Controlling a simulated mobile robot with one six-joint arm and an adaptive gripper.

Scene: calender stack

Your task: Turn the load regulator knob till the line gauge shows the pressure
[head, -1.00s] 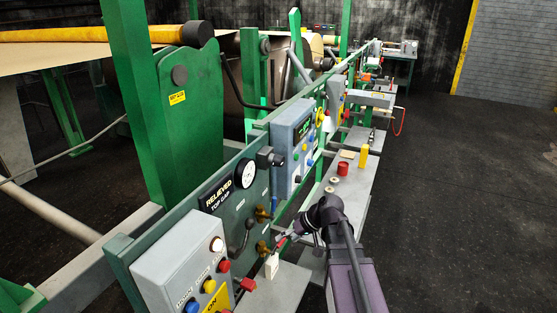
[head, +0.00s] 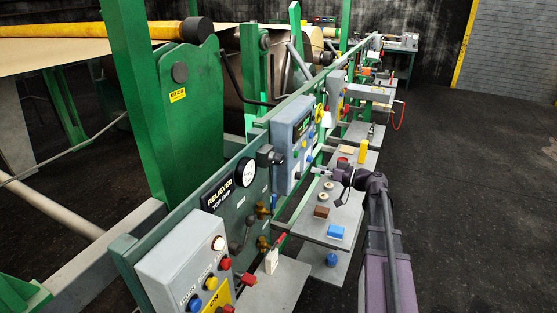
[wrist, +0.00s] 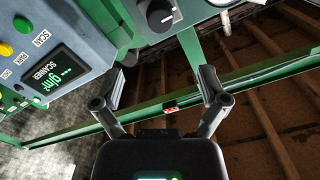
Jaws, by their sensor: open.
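A black round knob with a white mark (wrist: 160,15) is at the top of the wrist view, beyond the fingertips and apart from them. It looks like the black knob (head: 268,155) on the green panel in the head view; neither view shows a readable label for it. My gripper (wrist: 162,82) is open and empty. In the head view my gripper (head: 322,171) is in front of the panel, right of the knob.
A grey scanner box (head: 292,143) stands out from the panel, and shows at left in the wrist view. Brass valves (head: 263,243) and a grey button box (head: 185,270) are lower. A shelf (head: 325,228) below my arm holds small blocks. The floor at right is clear.

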